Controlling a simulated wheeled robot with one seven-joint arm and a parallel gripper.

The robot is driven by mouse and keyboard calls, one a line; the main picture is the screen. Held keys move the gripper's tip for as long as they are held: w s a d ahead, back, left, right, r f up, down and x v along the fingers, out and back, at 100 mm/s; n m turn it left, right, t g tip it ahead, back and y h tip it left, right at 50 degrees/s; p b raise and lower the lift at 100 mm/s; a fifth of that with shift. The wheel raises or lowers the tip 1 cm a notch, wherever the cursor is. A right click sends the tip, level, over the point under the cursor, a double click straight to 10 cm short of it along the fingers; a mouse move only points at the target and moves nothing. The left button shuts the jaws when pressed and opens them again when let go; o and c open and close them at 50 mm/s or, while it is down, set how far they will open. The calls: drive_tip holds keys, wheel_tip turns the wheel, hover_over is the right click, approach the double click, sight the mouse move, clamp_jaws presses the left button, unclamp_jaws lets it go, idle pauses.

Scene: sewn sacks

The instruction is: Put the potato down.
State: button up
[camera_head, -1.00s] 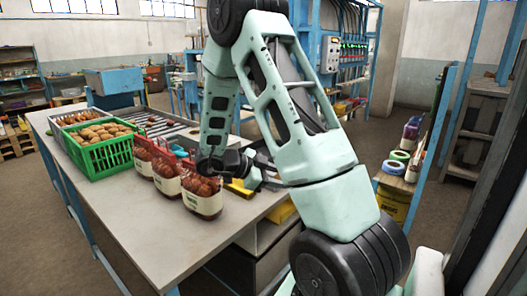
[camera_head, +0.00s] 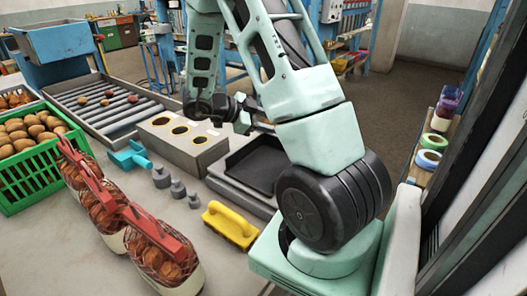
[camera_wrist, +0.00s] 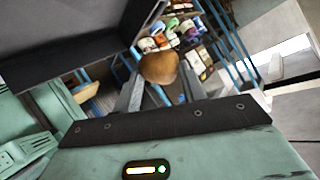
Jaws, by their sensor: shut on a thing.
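A brown potato (camera_wrist: 158,67) sits between the two grey fingers of my gripper (camera_wrist: 160,80) in the wrist view, and the fingers are shut on it. In the head view my arm covers the fingertips, and the held potato does not show there. More potatoes lie in a green crate (camera_head: 24,180) at the left. A few lie on the roller conveyor (camera_head: 115,110) at the back left.
Netted sacks with red tops (camera_head: 160,255) stand at the front left. Bare tabletop (camera_head: 60,250) shows at the front left.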

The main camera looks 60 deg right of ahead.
sight(267, 159)
wheel_tip(267, 159, down, 10)
drive_tip(key=shift+r+p, duration=0.15)
drive_tip(key=shift+p, duration=0.6)
drive_tip(key=o, duration=0.8)
drive_tip(key=shift+o, duration=0.2)
drive_tip(key=b+v, duration=0.2)
drive_tip(key=v, duration=1)
drive_tip(key=shift+s, duration=0.1)
